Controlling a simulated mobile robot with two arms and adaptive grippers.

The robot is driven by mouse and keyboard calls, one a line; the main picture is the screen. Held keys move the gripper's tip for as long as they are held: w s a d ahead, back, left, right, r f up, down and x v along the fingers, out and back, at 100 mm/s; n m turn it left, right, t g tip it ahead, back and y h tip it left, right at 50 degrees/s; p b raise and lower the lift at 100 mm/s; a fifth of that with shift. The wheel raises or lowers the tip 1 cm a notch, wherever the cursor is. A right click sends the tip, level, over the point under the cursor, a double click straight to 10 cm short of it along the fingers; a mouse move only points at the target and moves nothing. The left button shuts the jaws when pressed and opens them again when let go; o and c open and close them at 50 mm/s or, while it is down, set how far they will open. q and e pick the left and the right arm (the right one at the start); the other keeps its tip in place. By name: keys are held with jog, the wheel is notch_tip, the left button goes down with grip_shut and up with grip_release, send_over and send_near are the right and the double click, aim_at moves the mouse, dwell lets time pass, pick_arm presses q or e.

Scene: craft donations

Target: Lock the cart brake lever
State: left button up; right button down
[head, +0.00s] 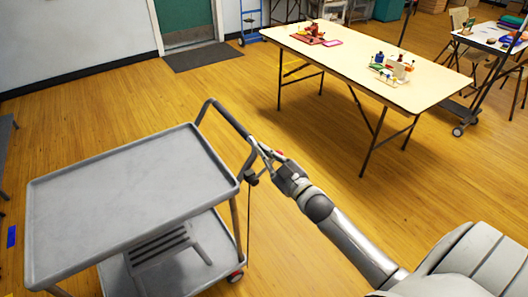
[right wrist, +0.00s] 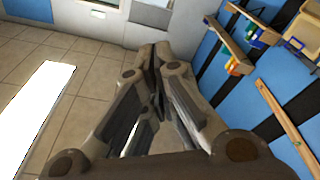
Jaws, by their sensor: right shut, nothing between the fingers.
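A grey two-shelf utility cart (head: 120,190) stands at the lower left of the head view. Its dark push handle (head: 231,121) rises at its right end. A small black fitting (head: 251,178) with a dark cable hangs below the handle, and a small red part (head: 280,155) shows beside my gripper. I cannot tell which of these is the brake lever. My right gripper (head: 262,152) is at the handle's lower right end, overlapping it in the picture; contact is unclear. In the right wrist view its fingers (right wrist: 156,58) are together and empty. My left gripper is not in view.
A cream folding table (head: 350,60) with craft items stands at the upper right. A wheeled white table (head: 492,38) is beyond it. A dark mat (head: 205,56) lies before a green door. Wooden floor between cart and folding table is clear.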

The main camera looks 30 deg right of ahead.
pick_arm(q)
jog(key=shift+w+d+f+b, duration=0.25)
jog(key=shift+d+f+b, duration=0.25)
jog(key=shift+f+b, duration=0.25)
pick_arm(e)
jog(key=s+d+f, duration=0.1)
jog(key=s, duration=0.7)
jog(key=shift+d+f, duration=0.25)
jog(key=shift+d, duration=0.05)
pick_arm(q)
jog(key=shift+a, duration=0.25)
